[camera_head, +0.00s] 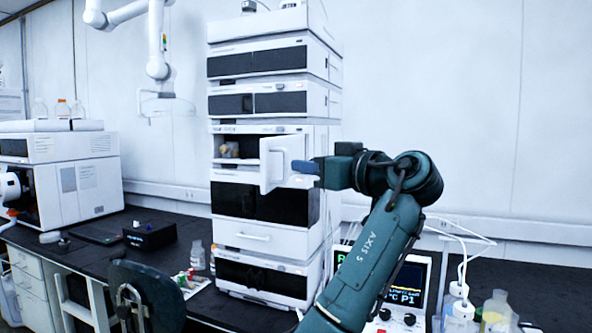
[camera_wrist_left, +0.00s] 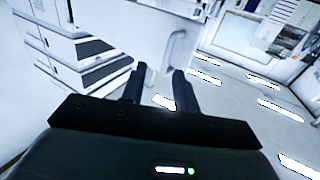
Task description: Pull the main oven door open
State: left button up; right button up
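The main oven door (camera_head: 284,160) is a white panel on the instrument stack. It stands swung outward, and the dark oven opening (camera_head: 234,148) shows to its left, with a small tan part inside. My left gripper (camera_head: 303,168) is at the outer side of the door, close to its face; contact cannot be told. In the left wrist view, the two dark fingers (camera_wrist_left: 159,88) are apart with nothing visible between them. A pale door handle (camera_wrist_left: 176,48) shows just beyond the fingertips, on a white panel. My right gripper is not in view.
The white stack (camera_head: 268,237) has modules above and below the oven. A control box with a screen (camera_head: 407,284) and several bottles stand at the lower right. A black box (camera_head: 150,236) and another instrument (camera_head: 75,180) stand on the left bench.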

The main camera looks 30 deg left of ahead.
pick_arm(q)
jog(key=b+v, duration=0.1)
jog(key=v, duration=0.6)
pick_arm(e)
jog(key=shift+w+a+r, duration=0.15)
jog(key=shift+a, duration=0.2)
pick_arm(q)
jog(key=shift+d, duration=0.1)
